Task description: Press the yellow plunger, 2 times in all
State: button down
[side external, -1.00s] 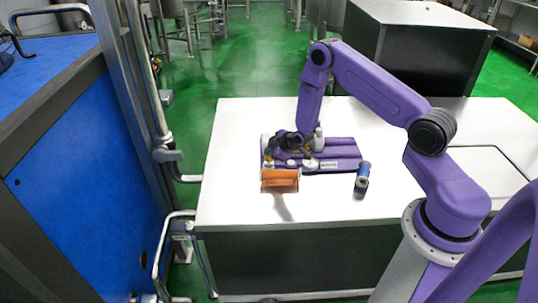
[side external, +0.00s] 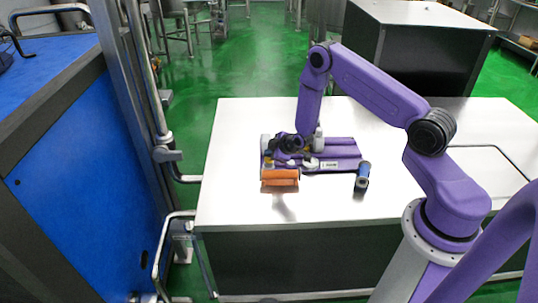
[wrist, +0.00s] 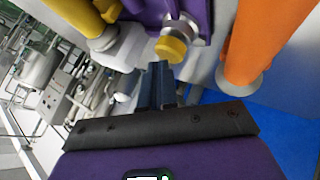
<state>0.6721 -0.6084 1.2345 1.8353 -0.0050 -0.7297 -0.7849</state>
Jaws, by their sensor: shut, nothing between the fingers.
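A yellow plunger (wrist: 171,49), a short yellow cap on a metal collar, sticks out of a purple body in the wrist view. My gripper (wrist: 160,70) has its dark fingers together, with nothing between them. The fingertips are just below the yellow cap in the picture; I cannot tell whether they touch it. In the side external view my gripper (side external: 287,158) is low over the left part of a purple fixture (side external: 340,146) on the white table. The plunger is too small and too covered there to make out.
An orange part (side external: 280,178) stands at the fixture's front left. A dark and blue cylinder (side external: 362,176) stands at its right front. In the wrist view, a yellow cylinder (wrist: 80,14) and an orange cylinder (wrist: 262,40) flank the fingers. The white table (side external: 235,190) is otherwise largely clear.

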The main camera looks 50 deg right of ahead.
jog(key=shift+r, duration=1.45)
jog(key=shift+r, duration=2.5)
jog(key=shift+r, duration=0.15)
dwell(0.3)
jog(key=shift+r, duration=1.8)
jog(key=shift+f, duration=0.15)
jog(key=shift+f, duration=4.3)
